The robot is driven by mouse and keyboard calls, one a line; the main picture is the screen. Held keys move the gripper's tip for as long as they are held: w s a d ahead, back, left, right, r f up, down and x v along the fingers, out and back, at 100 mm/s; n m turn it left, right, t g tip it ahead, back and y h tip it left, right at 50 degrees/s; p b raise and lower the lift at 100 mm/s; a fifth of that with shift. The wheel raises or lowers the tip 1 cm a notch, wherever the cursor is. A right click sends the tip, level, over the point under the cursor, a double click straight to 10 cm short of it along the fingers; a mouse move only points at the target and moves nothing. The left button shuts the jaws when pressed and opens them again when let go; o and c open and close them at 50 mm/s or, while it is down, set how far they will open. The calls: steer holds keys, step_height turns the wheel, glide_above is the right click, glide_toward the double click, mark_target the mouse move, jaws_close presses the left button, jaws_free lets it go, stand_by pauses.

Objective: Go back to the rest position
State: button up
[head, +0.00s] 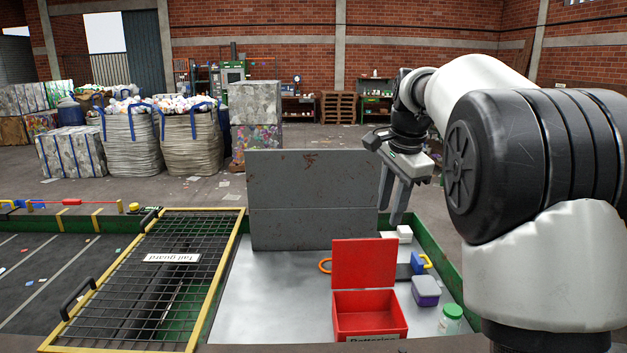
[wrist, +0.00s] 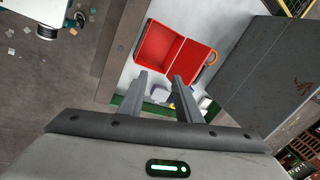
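My gripper (head: 392,203) hangs fingers down in the head view, above the right side of the metal tray table and next to the grey metal panel. In the wrist view the two fingers of my gripper (wrist: 160,80) stand apart with nothing between them, so it is open and empty. My arm rises at the right of the head view.
An open red box (head: 370,312) with its lid up stands at the table front; its label is partly cut off. A purple-grey container (head: 425,291), a green-lidded jar (head: 450,319) and a white block (head: 404,233) lie nearby. A grey panel (head: 300,190) stands behind; the tail guard (head: 150,285) covers the left.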

steer(key=s+a+n+t, duration=0.2)
steer(key=s+n, duration=0.8)
steer(key=s, duration=1.5)
steer(key=s+f+n, duration=0.3)
steer(key=s+f, duration=0.3)
steer(key=s, duration=0.1)
steer(key=shift+s+f+n, duration=0.15)
steer(key=shift+s+n, duration=0.15)
steer(key=shift+n, duration=0.1)
